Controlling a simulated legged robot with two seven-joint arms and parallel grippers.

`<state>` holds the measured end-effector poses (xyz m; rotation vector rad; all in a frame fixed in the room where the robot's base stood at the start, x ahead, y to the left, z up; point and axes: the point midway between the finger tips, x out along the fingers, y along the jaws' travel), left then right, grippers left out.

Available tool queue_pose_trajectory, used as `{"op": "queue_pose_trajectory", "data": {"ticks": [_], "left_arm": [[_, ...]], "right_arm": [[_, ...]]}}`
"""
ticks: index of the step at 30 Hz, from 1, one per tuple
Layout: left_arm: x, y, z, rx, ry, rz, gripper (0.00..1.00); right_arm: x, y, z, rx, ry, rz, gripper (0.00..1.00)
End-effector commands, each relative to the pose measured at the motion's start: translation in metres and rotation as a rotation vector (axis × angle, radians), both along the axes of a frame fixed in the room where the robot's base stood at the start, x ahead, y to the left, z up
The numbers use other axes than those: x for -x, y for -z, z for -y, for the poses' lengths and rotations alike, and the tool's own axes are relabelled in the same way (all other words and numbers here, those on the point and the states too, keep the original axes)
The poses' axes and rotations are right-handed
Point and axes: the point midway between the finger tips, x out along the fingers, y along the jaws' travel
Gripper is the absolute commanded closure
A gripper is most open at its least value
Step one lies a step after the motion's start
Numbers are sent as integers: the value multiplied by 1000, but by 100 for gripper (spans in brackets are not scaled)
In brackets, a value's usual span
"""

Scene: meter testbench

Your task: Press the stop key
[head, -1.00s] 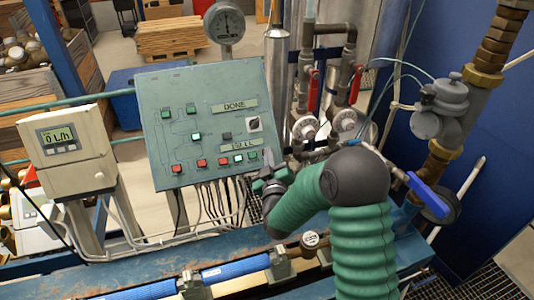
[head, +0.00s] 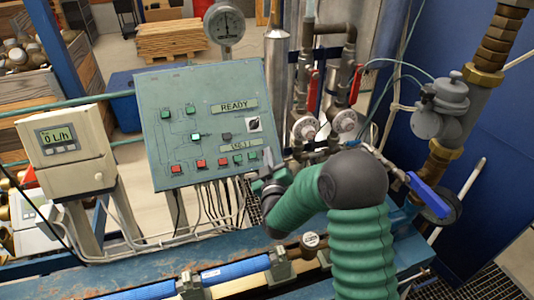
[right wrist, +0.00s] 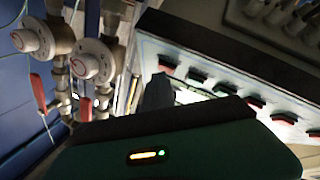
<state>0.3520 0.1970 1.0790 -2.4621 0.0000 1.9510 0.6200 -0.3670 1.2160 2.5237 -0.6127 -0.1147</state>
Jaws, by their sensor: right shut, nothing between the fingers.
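The green-grey control panel (head: 160,140) stands left of centre in the head view, with an upper display reading READY (head: 235,106). My right gripper (head: 264,176) is at the panel's lower right corner, shut and empty. In the right wrist view its dark fingers (right wrist: 160,90) point toward the panel edge, near the row of red keys (right wrist: 243,88). I cannot tell whether they touch it. My left gripper is out of view.
A flow meter reading 0 L/h (head: 58,138) stands left of the panel. Pipes with red-handled valves (head: 355,85) and a blue-handled valve (head: 428,195) are to the right. A round gauge (head: 225,24) rises behind the panel. A blue bench rail (head: 140,275) runs below.

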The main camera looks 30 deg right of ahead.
Motion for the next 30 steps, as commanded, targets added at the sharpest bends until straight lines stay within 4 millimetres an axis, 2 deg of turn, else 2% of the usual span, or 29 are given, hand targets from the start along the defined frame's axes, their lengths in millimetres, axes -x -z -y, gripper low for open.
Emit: {"op": "queue_pose_trajectory", "data": {"ticks": [24, 30], "left_arm": [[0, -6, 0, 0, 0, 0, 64], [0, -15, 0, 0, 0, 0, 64]], "right_arm": [[12, -12, -2, 0, 0, 0, 100], [25, -26, -6, 1, 0, 0, 100]]}}
